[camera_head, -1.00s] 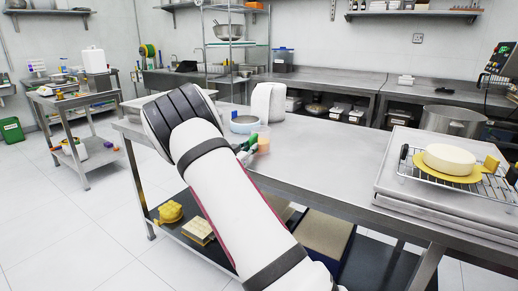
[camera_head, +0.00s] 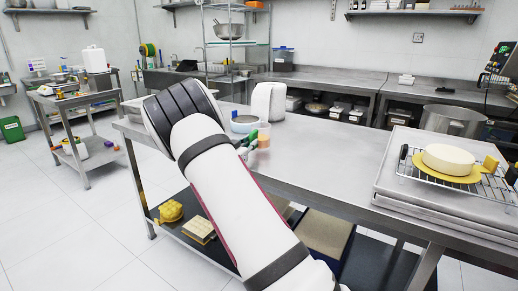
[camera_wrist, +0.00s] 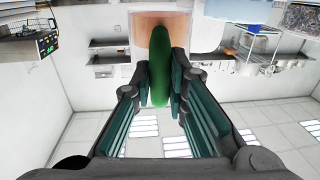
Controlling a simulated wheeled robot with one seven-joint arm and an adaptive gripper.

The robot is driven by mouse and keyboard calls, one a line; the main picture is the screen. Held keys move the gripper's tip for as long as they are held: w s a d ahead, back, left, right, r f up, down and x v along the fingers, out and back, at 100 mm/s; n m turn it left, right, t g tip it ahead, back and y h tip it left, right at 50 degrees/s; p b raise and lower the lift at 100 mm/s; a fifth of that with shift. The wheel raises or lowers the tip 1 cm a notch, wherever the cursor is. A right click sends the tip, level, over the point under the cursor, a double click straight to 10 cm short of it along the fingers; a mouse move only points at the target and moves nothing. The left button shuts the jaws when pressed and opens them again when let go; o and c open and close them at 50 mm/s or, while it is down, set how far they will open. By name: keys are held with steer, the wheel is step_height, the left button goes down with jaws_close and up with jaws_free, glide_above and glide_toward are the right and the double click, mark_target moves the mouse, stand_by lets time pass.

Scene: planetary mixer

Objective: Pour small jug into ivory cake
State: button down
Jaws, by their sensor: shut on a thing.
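The small jug (camera_head: 264,137) is a clear cup with orange-peach contents in the lower part and a green handle. It stands out just right of my forearm in the head view, near the table's far side, and looks about upright. My gripper (camera_wrist: 160,92) is shut on the jug's green handle (camera_wrist: 158,70), with a dark finger on each side. In the wrist view the jug's peach body (camera_wrist: 142,32) is beyond the handle. My arm hides most of the gripper in the head view. The ivory cake (camera_head: 449,159) sits on a yellow board (camera_head: 449,177) at the right.
The cake board rests on a wire rack (camera_head: 412,168) over a stacked grey slab (camera_head: 390,188). The steel table (camera_head: 325,155) is clear between the jug and the rack.

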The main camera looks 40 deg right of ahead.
mark_target(250, 135)
steer(key=shift+r, duration=0.15)
steer(key=shift+r+p, duration=0.5)
steer(key=shift+r, duration=0.95)
